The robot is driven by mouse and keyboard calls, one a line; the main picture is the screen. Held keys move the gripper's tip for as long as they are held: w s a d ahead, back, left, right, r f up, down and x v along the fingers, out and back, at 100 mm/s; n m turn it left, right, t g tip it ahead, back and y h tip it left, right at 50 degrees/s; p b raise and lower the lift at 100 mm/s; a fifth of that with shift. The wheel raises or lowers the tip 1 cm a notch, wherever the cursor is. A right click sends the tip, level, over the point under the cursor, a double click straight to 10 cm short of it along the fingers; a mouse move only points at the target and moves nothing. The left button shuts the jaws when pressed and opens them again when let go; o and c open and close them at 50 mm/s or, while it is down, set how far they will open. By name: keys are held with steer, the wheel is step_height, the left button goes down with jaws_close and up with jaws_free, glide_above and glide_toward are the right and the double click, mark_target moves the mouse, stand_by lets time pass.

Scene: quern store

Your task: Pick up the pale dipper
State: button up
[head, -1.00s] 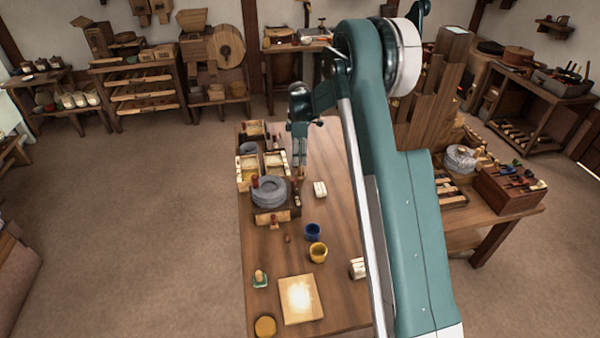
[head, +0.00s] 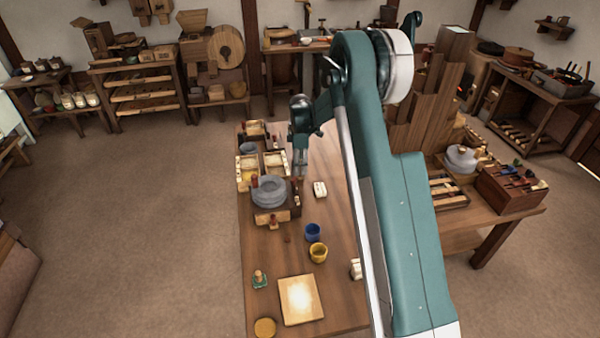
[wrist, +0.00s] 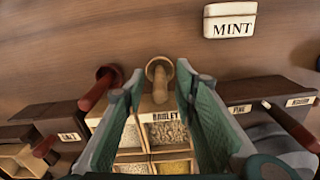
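The pale dipper (wrist: 158,78) is a light wooden piece with a round end and a short shaft. In the wrist view it stands at the front of a divided box, just above the BARLEY label (wrist: 166,117). My gripper (wrist: 160,84) is open, with one finger to each side of the dipper. I see gaps between the fingers and the dipper, and nothing is held. In the head view my gripper (head: 301,165) hangs over the right side of the box cluster, and I cannot make out the pale dipper there.
Dark red dippers stand left (wrist: 100,88) and right (wrist: 290,125) of the fingers. A white MINT block (wrist: 230,20) lies on the table. A grey millstone (head: 269,192), a blue cup (head: 313,233) and a yellow cup (head: 317,253) are nearby. The table's middle is fairly clear.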

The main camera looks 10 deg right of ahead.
stand_by(0.3)
steer(key=c, duration=0.9)
steer(key=shift+o, duration=0.2)
steer(key=shift+r+p, duration=0.7)
steer(key=shift+r, duration=4.35)
